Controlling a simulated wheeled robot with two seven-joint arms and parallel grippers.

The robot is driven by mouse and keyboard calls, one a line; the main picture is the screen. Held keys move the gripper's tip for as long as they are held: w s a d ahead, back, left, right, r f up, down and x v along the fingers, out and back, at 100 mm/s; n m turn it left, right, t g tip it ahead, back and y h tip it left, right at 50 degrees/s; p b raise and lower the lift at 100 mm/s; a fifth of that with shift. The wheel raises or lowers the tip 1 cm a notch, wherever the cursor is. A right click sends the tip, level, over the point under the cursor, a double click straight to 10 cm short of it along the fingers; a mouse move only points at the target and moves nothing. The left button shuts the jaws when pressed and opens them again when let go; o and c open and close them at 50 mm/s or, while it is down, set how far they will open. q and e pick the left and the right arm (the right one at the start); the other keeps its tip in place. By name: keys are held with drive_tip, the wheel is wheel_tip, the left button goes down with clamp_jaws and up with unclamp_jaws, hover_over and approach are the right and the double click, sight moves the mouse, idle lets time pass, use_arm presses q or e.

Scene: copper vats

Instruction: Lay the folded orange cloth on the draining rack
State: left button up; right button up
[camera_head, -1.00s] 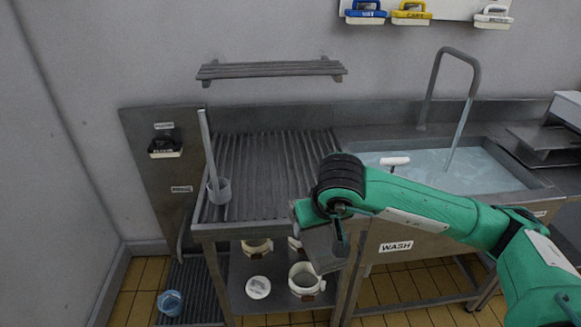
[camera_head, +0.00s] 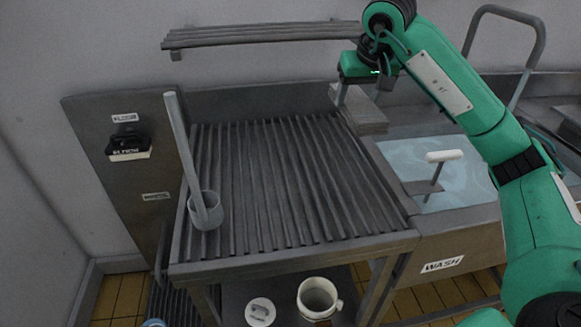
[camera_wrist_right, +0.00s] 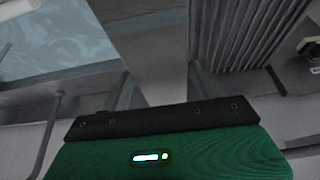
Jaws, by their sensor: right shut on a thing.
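No orange cloth shows in either view. The ribbed grey draining rack (camera_head: 290,185) lies left of the sink in the head view, and its ribs also show at the upper right in the right wrist view (camera_wrist_right: 245,30). My right gripper (camera_head: 362,92) is above the back right corner of the rack, near the wall. It is shut on a plain grey slab-like thing (camera_head: 362,118), which also shows in the right wrist view (camera_wrist_right: 150,50). I cannot tell whether the slab touches the rack or the sink edge. My left gripper is not in view.
A grey cup with a long rod (camera_head: 205,210) stands on the rack's left side. A slatted wall shelf (camera_head: 260,36) hangs behind. The water-filled sink (camera_head: 410,160) is on the right, with a white-handled tool (camera_head: 443,156). The middle of the rack is bare.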

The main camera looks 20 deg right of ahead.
wheel_tip(320, 180, down, 15)
drive_tip(key=shift+b, duration=0.4)
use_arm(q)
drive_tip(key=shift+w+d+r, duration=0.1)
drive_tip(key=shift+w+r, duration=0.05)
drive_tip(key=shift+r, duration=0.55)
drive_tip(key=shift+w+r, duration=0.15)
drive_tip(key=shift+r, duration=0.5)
use_arm(e)
drive_tip(key=shift+f, duration=2.3)
drive_tip(key=shift+f, duration=0.1)
drive_tip(key=o, duration=1.1)
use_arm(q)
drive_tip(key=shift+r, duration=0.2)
use_arm(e)
drive_tip(key=shift+s, duration=0.1)
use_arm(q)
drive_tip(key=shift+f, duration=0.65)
use_arm(e)
drive_tip(key=shift+v, duration=6.1)
